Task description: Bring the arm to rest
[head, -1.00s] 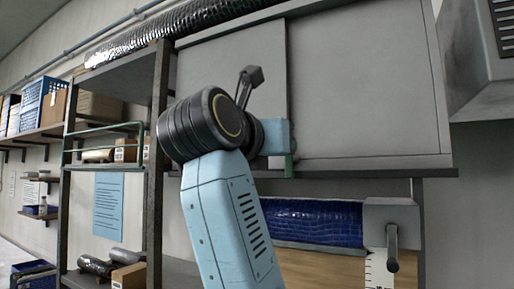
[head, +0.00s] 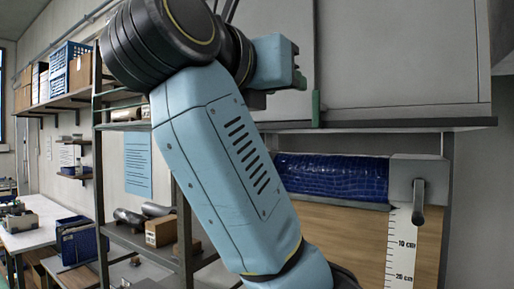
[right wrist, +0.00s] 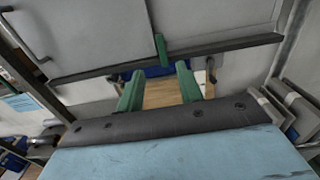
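My right arm rises from the bottom of the head view, bent at a black joint near the top. Its gripper (head: 298,80) is beside the grey cabinet front, left of a green handle (head: 316,108) on the cabinet's lower edge. In the right wrist view the two green fingers of this gripper (right wrist: 158,88) stand apart with nothing between them. The green handle (right wrist: 162,50) shows beyond the fingertips, apart from them. My left gripper is in neither view.
Below the grey cabinet (head: 400,60) are a blue roll (head: 330,178), a crank (head: 418,200) and a ruler strip (head: 400,245) before a wooden board. A metal rack with boxes (head: 160,231) stands left of it. A white table (head: 30,235) is at far left.

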